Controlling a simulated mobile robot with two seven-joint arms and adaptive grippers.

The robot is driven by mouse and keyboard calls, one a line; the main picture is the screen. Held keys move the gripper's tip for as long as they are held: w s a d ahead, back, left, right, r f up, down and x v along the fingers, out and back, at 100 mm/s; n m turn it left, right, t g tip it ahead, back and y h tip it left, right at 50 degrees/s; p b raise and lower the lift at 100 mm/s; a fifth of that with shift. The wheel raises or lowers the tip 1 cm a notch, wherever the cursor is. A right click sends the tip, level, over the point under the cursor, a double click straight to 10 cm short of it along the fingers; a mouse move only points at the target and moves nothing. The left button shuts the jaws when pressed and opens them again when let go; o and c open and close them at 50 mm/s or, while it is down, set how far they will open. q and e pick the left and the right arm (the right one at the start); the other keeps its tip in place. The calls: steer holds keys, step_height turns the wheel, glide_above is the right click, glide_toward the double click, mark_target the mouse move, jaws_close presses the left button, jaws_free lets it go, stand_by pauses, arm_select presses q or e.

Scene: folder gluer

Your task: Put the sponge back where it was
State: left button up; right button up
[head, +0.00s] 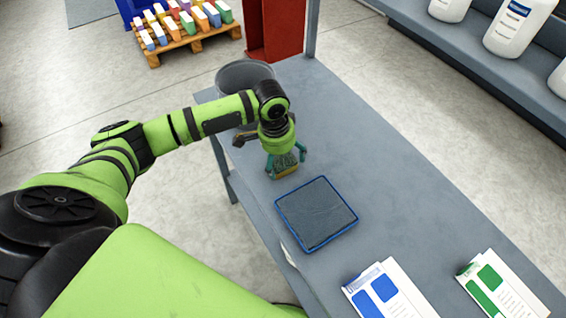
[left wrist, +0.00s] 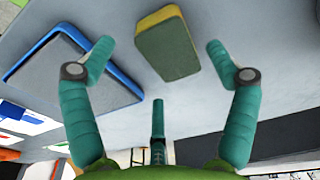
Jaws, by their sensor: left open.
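The sponge (left wrist: 168,44), yellow with a dark green face, lies on the grey table, between the spread fingers of my left gripper in the left wrist view. In the head view the sponge (head: 286,175) shows only in part below the gripper. My left gripper (head: 286,161) is open and empty, pointing down over the sponge. A blue-rimmed tray with a dark grey inside (head: 316,213) lies close by on the table; its blue rim (left wrist: 101,68) also shows in the left wrist view. My right gripper is not in view.
A grey bucket (head: 245,76) stands at the table's far left corner, behind my left arm. A blue-marked card (head: 388,290) and a green-marked card (head: 500,285) lie at the near end. White jugs (head: 517,27) stand on a shelf at right. The table's middle is clear.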

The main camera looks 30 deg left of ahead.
mark_target(279, 168)
arm_select(q)
step_height(279, 168, up, 9)
steer(key=shift+s+a+r+b, duration=0.15)
steer(key=shift+s+a+b, duration=0.15)
steer(key=shift+s+b, duration=0.15)
